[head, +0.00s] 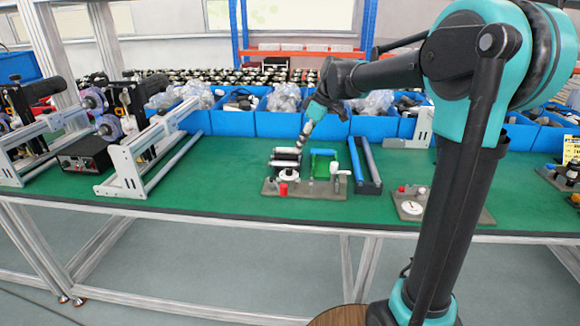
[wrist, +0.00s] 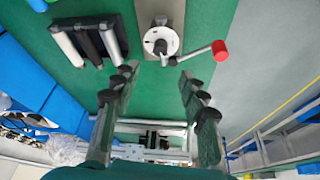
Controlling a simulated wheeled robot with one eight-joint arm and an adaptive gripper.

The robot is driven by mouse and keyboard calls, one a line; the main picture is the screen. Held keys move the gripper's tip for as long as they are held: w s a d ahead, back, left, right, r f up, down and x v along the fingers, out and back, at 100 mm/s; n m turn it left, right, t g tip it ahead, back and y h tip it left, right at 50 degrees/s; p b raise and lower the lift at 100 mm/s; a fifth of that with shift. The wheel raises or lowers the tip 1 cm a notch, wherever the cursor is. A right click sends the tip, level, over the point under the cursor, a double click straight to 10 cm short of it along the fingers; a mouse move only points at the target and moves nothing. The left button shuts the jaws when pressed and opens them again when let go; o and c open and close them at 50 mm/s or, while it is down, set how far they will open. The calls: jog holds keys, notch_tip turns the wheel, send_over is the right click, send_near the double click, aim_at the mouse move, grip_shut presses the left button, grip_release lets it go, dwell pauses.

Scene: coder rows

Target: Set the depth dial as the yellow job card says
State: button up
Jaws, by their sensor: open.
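A yellow card (head: 571,148) stands at the far right, cut by the picture edge; its writing is too small to read. A white dial (head: 289,173) sits on a grey base plate (head: 325,190) at the table's middle. The dial also shows in the wrist view (wrist: 173,43), with a dark hub and a lever ending in a red knob (wrist: 219,50). Its markings are not readable. I cannot tell whether it is the depth dial. My gripper (wrist: 157,75) is open and empty, its fingers pointing towards the dial, apparently apart from it. In the head view my gripper (head: 301,143) is above the rollers.
Rollers (wrist: 88,42) lie beside the dial. A second plate (head: 435,211) with a white disc (head: 412,207) stands to the right. Blue bins (head: 276,124) line the back. Metal frames (head: 125,165) stand left.

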aim_at(290, 169)
jog(key=x, duration=1.1)
jog(key=shift+d, duration=0.1)
jog(key=shift+s, duration=0.1)
grip_shut()
